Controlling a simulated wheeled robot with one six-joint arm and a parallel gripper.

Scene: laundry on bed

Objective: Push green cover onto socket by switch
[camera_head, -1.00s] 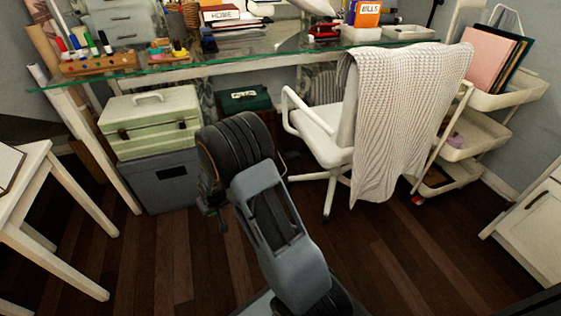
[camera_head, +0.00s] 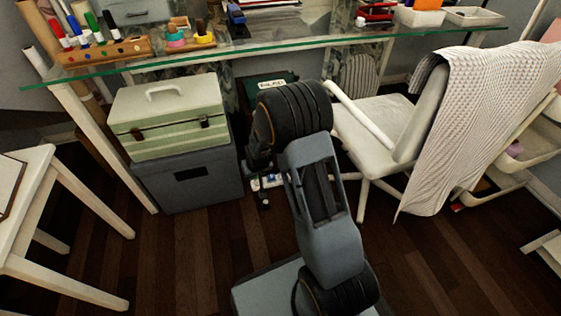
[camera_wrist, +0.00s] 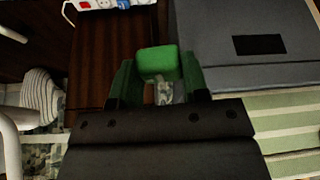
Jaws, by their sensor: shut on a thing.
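The green cover (camera_wrist: 157,62) is a small rounded green block between the two fingers of my gripper (camera_wrist: 158,84) in the wrist view. My gripper is shut on it. A white power strip (camera_wrist: 105,5) shows at the top edge of the wrist view, apart from the cover, with a red switch (camera_wrist: 85,4) and a blue item (camera_wrist: 124,4) beside it. The strip is partly cut off there. In the head view the power strip (camera_head: 271,181) lies low between the grey box and the chair, partly hidden by my arm. The cover cannot be made out in the head view.
A grey box (camera_head: 190,187) with a green toolbox (camera_head: 165,113) on it stands left of my arm. The white chair (camera_head: 385,125) with a draped blanket stands to the right. The glass desk (camera_head: 290,42) spans above. Dark wooden floor (camera_head: 190,250) is clear in front.

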